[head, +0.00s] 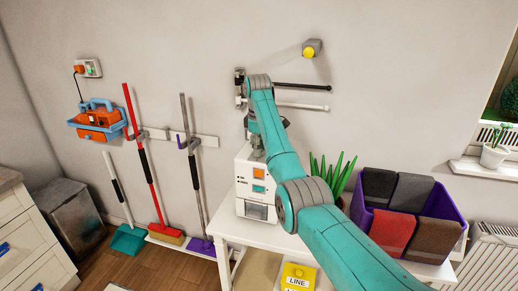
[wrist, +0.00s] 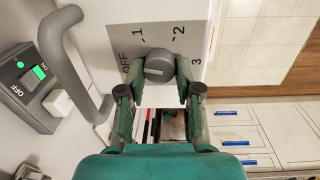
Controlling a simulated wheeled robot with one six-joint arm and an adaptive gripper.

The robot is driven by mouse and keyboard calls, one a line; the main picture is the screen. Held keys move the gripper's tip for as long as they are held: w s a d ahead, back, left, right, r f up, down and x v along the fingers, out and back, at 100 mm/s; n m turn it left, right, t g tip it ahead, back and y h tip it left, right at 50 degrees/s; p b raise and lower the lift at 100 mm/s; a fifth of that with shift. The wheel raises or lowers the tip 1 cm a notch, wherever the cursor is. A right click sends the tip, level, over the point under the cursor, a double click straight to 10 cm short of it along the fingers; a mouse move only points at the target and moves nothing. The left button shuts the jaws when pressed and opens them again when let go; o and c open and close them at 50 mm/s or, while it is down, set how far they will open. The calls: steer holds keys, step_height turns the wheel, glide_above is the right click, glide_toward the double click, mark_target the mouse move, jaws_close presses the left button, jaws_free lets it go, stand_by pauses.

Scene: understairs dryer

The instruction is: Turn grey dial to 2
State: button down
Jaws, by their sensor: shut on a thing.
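The grey dial (wrist: 159,64) sits on a grey scale plate marked OFF, 1, 2 and 3, on a white machine (wrist: 222,12). My gripper (wrist: 161,72) has one finger on each side of the dial and is closed on it. A pale mark shows on the dial's face, but I cannot tell for sure which number it points to. In the head view the white machine (head: 243,205) stands on a white table, with my gripper (head: 257,153) at its top. The dial is hidden there.
A curved grey handle (wrist: 75,65) and a switch box with a green light (wrist: 35,85) are close left of my gripper. In the head view, a green plant (head: 332,172) and purple bin (head: 452,198) stand right of the machine. Wall rods (head: 305,86) are above it.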

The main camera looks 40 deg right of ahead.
steer(key=m, duration=0.5)
steer(key=shift+d+m, duration=0.1)
steer(key=shift+m, duration=0.2)
steer(key=m, duration=0.5)
steer(key=shift+g, duration=0.3)
steer(key=m, duration=0.5)
steer(key=shift+d+m, duration=0.15)
steer(key=shift+m, duration=0.25)
steer(key=m, duration=0.4)
steer(key=shift+m, duration=0.3)
steer(key=c, duration=0.8)
jaws_free()
steer(key=r, duration=1.2)
steer(key=shift+w, duration=0.3)
